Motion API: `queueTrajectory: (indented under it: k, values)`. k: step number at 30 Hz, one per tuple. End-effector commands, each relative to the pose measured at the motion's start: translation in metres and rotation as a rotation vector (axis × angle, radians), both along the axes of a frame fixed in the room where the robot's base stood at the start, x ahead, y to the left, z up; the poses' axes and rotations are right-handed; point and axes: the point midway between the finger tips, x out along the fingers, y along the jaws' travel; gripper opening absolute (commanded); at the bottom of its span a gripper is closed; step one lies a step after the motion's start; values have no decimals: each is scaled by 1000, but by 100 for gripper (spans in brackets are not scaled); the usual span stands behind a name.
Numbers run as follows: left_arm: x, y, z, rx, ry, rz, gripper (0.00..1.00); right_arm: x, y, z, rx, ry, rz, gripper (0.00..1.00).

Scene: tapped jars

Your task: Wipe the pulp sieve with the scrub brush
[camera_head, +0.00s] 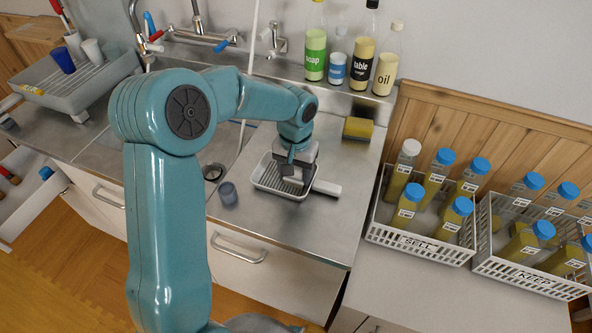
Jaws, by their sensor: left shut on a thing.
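The pulp sieve (268,184) looks like a shallow pale rectangular tray with a slotted floor, flat on the steel counter right of the sink. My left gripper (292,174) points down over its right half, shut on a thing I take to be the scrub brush. The fingers and sieve wall mostly hide the brush, and I cannot tell whether its bristles touch the floor. A white handle (328,188) sticks out to the right past the sieve's rim; I cannot tell if it belongs to sieve or brush. My right gripper is not in view.
A small grey cup (228,193) stands left of the sieve. Several bottles (315,45) line the back wall.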

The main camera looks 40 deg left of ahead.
Motion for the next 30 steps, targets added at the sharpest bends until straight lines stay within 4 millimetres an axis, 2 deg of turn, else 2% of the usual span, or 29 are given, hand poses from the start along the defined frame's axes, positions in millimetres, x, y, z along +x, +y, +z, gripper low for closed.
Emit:
queueTrajectory:
  k: [6, 16, 30]
  values:
    - [-16, -4, -2, 0, -1, 0, 33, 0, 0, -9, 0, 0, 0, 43]
    - [-17, -3, -1, 0, 0, 0, 33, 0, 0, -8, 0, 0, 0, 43]
    - [-28, 36, 0, 0, 0, 3, 33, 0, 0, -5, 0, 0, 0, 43]
